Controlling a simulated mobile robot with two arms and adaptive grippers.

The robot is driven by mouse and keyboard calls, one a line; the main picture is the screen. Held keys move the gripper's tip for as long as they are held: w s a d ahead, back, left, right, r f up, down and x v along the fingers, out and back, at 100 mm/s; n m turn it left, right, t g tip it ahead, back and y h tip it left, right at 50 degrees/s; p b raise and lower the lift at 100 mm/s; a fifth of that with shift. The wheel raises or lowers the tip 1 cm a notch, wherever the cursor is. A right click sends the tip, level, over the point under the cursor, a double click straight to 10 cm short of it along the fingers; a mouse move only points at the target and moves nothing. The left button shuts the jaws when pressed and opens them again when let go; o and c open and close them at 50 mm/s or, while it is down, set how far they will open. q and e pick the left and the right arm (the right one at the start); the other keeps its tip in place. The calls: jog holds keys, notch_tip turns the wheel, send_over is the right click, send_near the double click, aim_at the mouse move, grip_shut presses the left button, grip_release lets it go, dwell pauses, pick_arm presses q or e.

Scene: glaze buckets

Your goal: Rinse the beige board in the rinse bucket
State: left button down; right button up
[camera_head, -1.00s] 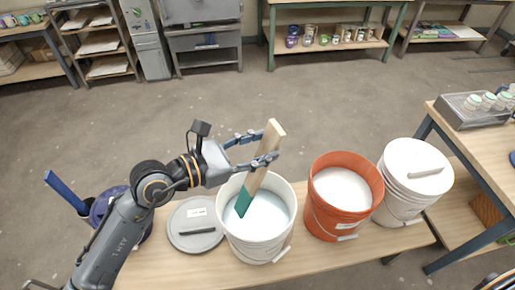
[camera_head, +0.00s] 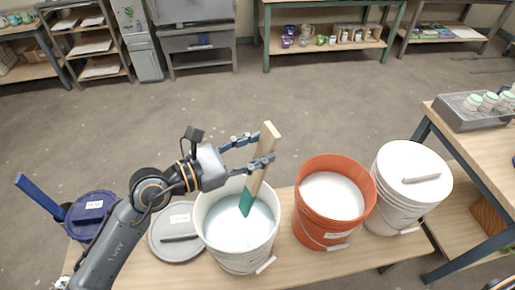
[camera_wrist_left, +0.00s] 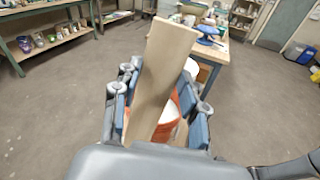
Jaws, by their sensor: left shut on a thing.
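The beige board (camera_head: 258,172) is a long flat piece with a teal lower end. My left gripper (camera_head: 262,149) is shut on its upper part and holds it slightly tilted. The teal end hangs over the open white bucket (camera_head: 234,251) of pale bluish liquid; I cannot tell whether its tip touches the liquid. In the left wrist view the board (camera_wrist_left: 162,70) stands between the blue-padded fingers (camera_wrist_left: 160,100), its lower part hidden by the gripper. Which bucket is the rinse bucket cannot be read from the labels. My right gripper is not in view.
An orange bucket (camera_head: 311,214) of whitish liquid stands to the right, beside a lidded white bucket (camera_head: 391,216). A grey lid (camera_head: 167,248) lies left of the open white bucket. A blue-lidded bucket (camera_head: 92,204) stands farther left. A table (camera_head: 476,140) borders the right.

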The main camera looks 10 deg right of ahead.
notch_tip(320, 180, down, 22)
jog(key=b, duration=2.1)
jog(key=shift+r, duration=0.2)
